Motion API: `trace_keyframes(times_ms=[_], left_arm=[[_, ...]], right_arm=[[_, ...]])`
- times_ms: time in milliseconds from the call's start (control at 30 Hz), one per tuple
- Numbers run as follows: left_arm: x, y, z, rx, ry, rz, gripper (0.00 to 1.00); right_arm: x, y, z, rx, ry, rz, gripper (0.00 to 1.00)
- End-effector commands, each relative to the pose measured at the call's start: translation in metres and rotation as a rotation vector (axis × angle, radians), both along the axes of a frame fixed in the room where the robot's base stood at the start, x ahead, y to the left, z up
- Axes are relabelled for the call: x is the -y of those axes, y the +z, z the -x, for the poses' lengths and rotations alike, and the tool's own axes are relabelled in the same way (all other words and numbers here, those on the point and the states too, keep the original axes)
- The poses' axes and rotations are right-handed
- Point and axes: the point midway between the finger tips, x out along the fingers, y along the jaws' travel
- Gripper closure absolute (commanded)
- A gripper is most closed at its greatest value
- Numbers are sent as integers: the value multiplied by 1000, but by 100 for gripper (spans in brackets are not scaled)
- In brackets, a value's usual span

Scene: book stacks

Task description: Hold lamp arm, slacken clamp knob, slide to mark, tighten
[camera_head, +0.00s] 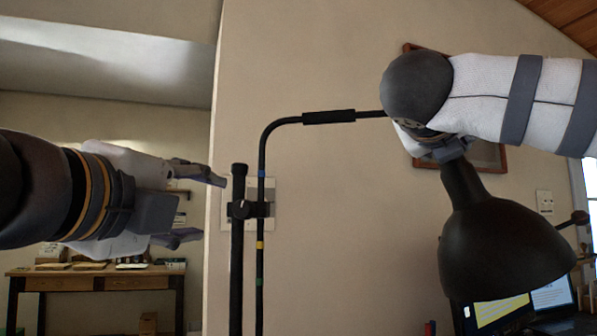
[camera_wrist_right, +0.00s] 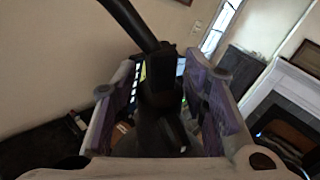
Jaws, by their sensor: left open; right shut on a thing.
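The black lamp arm (camera_head: 329,117) runs down as a thin rod and bends right toward the black lamp shade (camera_head: 505,248). The clamp with its knob (camera_head: 240,209) joins the rod to a thicker upright post (camera_head: 237,275). The rod bears a blue band above the clamp, and yellow and green bands below it. My left gripper (camera_head: 203,207) is open and empty, left of the knob and apart from it. My right gripper (camera_head: 445,148) is shut on the lamp arm near the shade. The right wrist view shows the dark arm end (camera_wrist_right: 160,90) between the fingers.
A wall plate (camera_head: 264,188) is behind the clamp. A wooden desk (camera_head: 95,281) stands at the back left. A laptop (camera_head: 550,293) and a lit screen (camera_head: 497,311) are below the shade. The wall area between post and shade is clear.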

Motion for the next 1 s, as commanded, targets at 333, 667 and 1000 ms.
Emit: trace_keyframes(times_ms=[333, 667, 1000], left_arm=[[0, 1, 0, 1, 0, 0, 53], [0, 1, 0, 1, 0, 0, 53], [0, 1, 0, 1, 0, 0, 53]], right_arm=[[1, -16, 1, 5, -3, 0, 93], [1, -29, 1, 5, -2, 0, 93], [1, -29, 1, 5, -2, 0, 93]])
